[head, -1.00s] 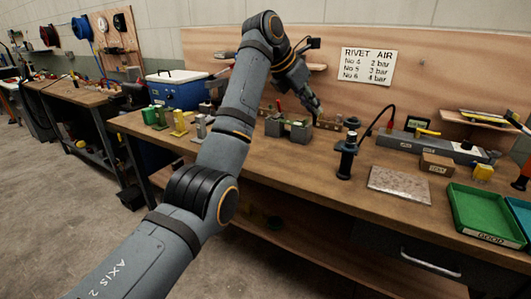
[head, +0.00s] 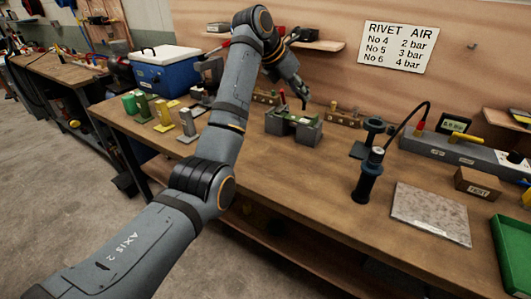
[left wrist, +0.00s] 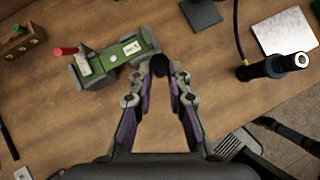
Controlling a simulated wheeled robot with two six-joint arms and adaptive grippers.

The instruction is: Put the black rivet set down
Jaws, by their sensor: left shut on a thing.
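My left gripper (head: 304,98) is above the back of the bench. In the left wrist view its fingers (left wrist: 160,72) are closed together on a small black round piece, the black rivet set (left wrist: 159,65). It shows end-on at the fingertips, right beside the end of a green plate fixture (left wrist: 125,52). The same fixture, a green plate on grey blocks, stands on the bench in the head view (head: 293,118). I cannot tell how high the rivet set is above the bench. My right gripper is in neither view.
A wooden rack (head: 345,118) stands behind the fixture. A black rivet tool (head: 368,178) stands upright to the right, beside a grey metal plate (head: 430,214). Green, yellow and grey stands (head: 165,116) and a blue cooler (head: 165,76) are at left.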

